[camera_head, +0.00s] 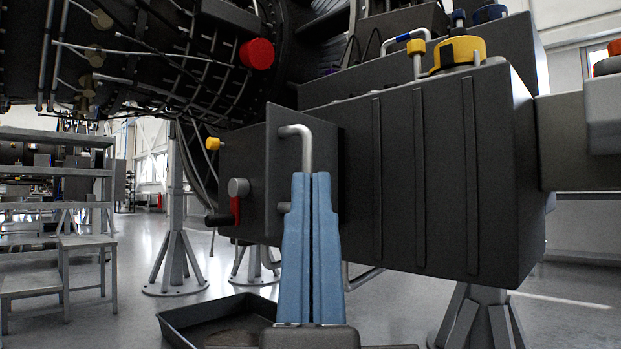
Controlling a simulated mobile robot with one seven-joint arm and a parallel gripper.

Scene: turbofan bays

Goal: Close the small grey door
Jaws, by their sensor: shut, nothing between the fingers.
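The small grey door (275,160) is a dark grey panel near the middle of the view, at the left end of a large dark box. It appears to stand out at an angle from the box, so it looks open. A light grey bent handle (297,130) is on it. My gripper (311,175) has two blue fingers pointing up, shut together and empty. The fingers overlap the handle's lower end and the door's right part in the picture. Whether they touch it, I cannot tell. The fingers hide the door's lower right part.
The large ribbed box (445,180) fills the right, with a yellow cap (458,52) on top. A knob (238,187) and red lever (235,209) are left of the door. A black tray (185,325) lies below. Grey stands and a step shelf (85,243) stand left.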

